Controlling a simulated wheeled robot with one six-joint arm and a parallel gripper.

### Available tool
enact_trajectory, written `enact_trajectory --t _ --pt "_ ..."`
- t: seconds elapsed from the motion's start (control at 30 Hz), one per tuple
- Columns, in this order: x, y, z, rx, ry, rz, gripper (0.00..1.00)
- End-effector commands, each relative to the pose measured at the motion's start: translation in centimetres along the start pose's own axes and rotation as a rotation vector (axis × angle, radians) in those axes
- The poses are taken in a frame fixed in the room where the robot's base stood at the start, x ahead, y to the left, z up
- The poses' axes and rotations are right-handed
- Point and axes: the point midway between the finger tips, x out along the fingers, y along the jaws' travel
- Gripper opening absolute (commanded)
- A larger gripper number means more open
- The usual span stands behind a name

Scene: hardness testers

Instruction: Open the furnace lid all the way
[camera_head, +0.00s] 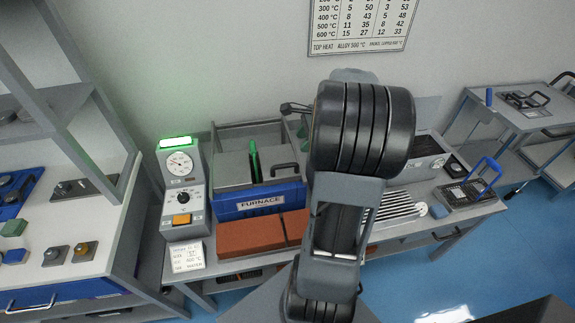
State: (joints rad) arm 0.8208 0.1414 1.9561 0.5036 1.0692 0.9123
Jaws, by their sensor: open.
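The furnace (262,202) is a blue-fronted box with a FURNACE label, standing on the bench left of my arm. Its grey lid (228,171) lies roughly flat on top and looks closed. A black handle (284,167) sits at the lid's right side. A dark upright bar with a green glow (254,162) stands at the middle of the lid; I cannot tell what it is. My arm rises in front of the bench, just right of the furnace, and covers part of what is behind it. My gripper does not show.
A control unit (184,188) with a dial and green display stands left of the furnace. Reddish bricks (250,236) lie in front of it. A rack with rods (398,207) and a blue-handled tray (465,193) are right of my arm. A shelf (75,210) stands far left.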

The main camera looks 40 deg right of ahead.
Motion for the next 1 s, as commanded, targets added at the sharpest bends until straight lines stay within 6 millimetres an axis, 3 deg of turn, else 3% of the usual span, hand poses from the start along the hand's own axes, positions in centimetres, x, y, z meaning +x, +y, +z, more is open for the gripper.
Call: enact_trajectory --t 0.5,0.7,1.0 --pt "9.5 0.1 0.0 -0.001 0.0 0.005 0.44" --pt "11.5 0.1 0.0 -0.003 0.001 0.002 0.44" --pt "12.4 0.1 0.1 -0.002 0.002 0.001 0.44"
